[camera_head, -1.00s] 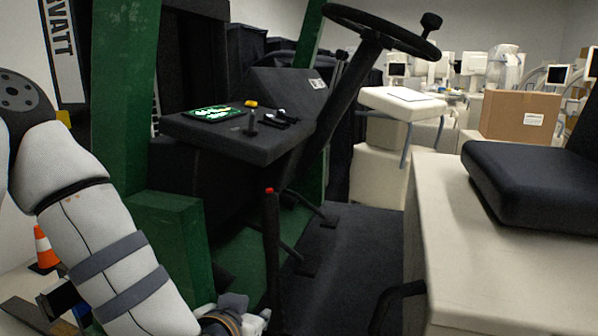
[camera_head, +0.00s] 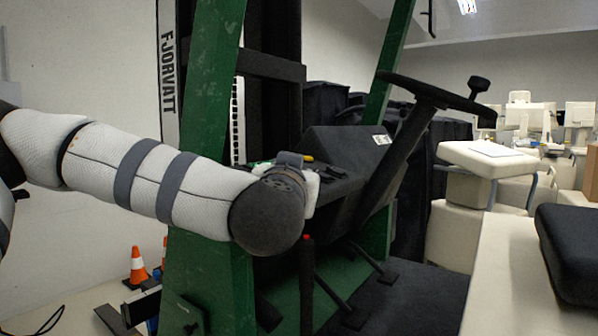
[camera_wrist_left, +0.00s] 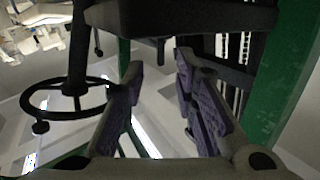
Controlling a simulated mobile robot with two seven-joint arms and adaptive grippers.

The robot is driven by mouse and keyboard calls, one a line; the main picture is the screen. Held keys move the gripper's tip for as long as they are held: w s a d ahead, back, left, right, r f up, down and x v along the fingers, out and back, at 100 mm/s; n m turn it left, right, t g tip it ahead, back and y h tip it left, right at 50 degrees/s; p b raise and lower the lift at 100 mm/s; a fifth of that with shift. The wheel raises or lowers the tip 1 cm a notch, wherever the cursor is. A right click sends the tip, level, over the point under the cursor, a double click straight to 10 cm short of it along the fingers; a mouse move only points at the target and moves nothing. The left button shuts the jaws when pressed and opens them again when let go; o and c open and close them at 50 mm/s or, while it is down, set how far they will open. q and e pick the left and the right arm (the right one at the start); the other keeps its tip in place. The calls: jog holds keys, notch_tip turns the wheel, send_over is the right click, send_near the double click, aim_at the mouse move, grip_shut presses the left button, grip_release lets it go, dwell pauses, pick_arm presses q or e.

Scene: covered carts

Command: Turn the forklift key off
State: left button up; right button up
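The forklift has a black dashboard console (camera_head: 345,152) beside its steering wheel (camera_head: 435,92). I cannot make out the key in either current view. My left gripper (camera_wrist_left: 158,82) is open and empty in the left wrist view, its two purple-padded fingers well apart. The dark console edge (camera_wrist_left: 180,18) is at the top of that view, beyond the fingertips. The steering wheel also shows there at left (camera_wrist_left: 68,98). My right gripper is not in view.
A green post (camera_head: 205,130) stands close behind my left forearm. A red-tipped lever (camera_head: 306,280) rises just below my wrist. The seat (camera_head: 572,250) is at right. An orange cone (camera_head: 138,265) stands on the floor at left. The forklift floor between console and seat is open.

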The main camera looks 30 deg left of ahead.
pick_arm(q)
jog(key=x, duration=0.3)
jog(key=b+x, duration=0.1)
jog(key=x, duration=0.1)
jog(key=shift+s+f, duration=0.1)
jog(key=shift+f, duration=0.25)
jog(key=shift+a+r, duration=0.1)
jog(key=shift+r, duration=0.1)
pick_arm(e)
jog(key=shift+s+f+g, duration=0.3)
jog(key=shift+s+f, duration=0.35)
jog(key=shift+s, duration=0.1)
pick_arm(q)
jog(key=shift+r, duration=0.1)
jog(key=shift+c, duration=0.3)
grip_shut()
